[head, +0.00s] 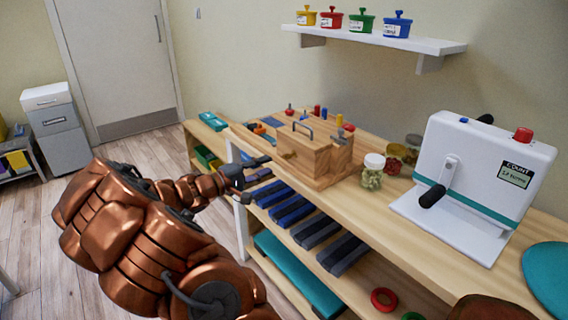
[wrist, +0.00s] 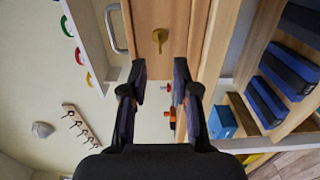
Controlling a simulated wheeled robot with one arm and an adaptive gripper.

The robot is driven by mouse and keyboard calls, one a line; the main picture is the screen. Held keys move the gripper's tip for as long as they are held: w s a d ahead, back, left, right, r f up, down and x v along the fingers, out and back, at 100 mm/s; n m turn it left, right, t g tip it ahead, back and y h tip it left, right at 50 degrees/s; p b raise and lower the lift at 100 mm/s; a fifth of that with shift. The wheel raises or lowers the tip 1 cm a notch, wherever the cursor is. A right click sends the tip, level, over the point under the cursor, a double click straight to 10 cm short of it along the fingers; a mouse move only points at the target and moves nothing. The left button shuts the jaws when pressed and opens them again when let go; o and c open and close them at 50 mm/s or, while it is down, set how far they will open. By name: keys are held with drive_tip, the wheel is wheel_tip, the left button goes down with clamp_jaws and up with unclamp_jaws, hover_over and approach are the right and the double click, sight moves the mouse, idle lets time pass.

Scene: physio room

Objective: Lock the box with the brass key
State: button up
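The wooden box (head: 313,160) stands on the wooden shelf top, with a dark handle on its lid. In the wrist view the box's face (wrist: 177,15) fills the top middle. The brass key (wrist: 160,36) shows against that face, ahead of the fingers; how deep it sits in the lock is hidden. The key is a small brass spot (head: 289,155) in the head view. My gripper (wrist: 159,80) is open and empty, its two fingers apart, short of the key. In the head view my gripper (head: 262,168) is just left of the box.
A jar with a pale lid (head: 372,172) stands right of the box, and a white crank machine (head: 480,170) stands farther right. Small pegs (head: 317,110) stand behind the box. Blue bars (head: 292,212) lie on the shelf below. Floor (head: 150,150) is clear at left.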

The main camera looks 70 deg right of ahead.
sight(284, 157)
drive_tip(key=shift+x, duration=3.85)
drive_tip(key=shift+c, duration=0.2)
clamp_jaws()
